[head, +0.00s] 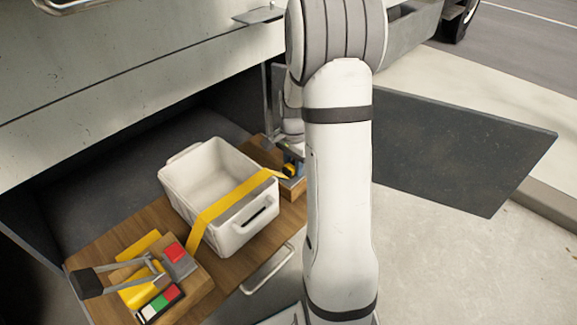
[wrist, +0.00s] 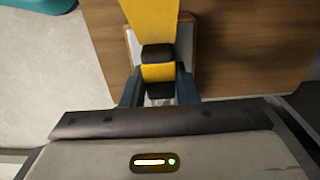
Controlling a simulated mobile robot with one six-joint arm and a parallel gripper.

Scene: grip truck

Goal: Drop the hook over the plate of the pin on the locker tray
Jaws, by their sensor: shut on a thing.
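My gripper (wrist: 158,92) is shut on the hook (wrist: 157,72), a black and yellow piece at the end of a yellow strap (wrist: 150,17). In the head view the strap (head: 222,205) runs across the white crate to the hook (head: 289,171), with my gripper (head: 291,160) at the right end of the wooden locker tray (head: 150,215). A pale grey edge (wrist: 129,45) shows beside the strap, under the hook. I cannot tell the pin or its plate apart; the hook and fingers cover that spot. I cannot tell whether the hook touches it.
The white crate (head: 189,163) stands mid-tray under the strap. A ratchet with a black-gripped lever (head: 87,283) sits on the tray's left end, beside red, green and white pieces (head: 160,304). The dark locker door (head: 465,150) hangs open at right. My arm hides part of the scene.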

